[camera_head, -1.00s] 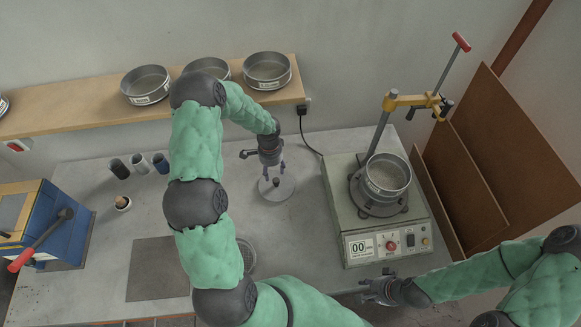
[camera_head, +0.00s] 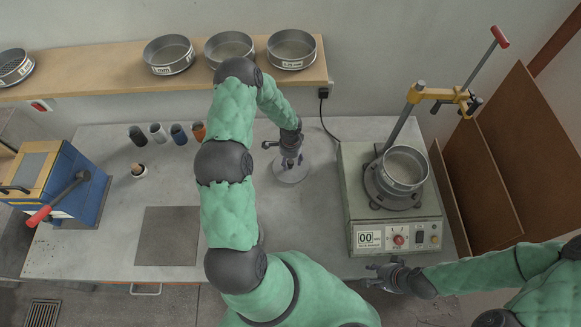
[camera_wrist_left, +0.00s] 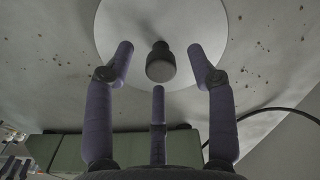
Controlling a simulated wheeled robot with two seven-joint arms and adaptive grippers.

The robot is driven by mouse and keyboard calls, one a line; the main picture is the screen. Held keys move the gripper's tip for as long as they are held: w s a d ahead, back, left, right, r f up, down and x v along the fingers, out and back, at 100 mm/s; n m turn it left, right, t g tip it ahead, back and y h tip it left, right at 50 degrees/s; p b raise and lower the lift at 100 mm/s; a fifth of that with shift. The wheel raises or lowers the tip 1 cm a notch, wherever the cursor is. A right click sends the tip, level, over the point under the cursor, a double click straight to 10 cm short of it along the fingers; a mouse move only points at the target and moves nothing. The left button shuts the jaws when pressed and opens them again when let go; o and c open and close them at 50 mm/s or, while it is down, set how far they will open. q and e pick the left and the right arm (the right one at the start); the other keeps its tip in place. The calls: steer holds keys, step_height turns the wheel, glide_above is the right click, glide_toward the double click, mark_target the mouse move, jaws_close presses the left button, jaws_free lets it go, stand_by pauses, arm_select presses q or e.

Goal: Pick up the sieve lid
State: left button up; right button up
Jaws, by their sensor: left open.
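The sieve lid (camera_head: 294,176) is a pale round disc with a dark knob, lying on the bench left of the shaker machine. It also fills the top of the left wrist view (camera_wrist_left: 212,22), with its black knob (camera_wrist_left: 160,64) in the middle. My left gripper (camera_head: 289,163) is just above the lid and partly hides it. Its fingers (camera_wrist_left: 159,58) are open and spread around the knob, with gaps showing on each side. My right gripper (camera_head: 380,277) is low at the bench's front edge, away from the lid; its jaw state is unclear.
The shaker (camera_head: 365,215) with a sieve pan (camera_head: 404,170) stands to the right. Several sieves, one here (camera_head: 291,50), sit on the wall shelf (camera_head: 110,85). Several small cups, a dark mat (camera_head: 167,236) and a blue machine (camera_head: 80,185) are left. Bench around the lid is clear.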

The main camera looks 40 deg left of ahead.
arm_select(q)
steer(key=shift+f, duration=0.75)
jaws_close()
steer(key=shift+w+r, duration=0.1)
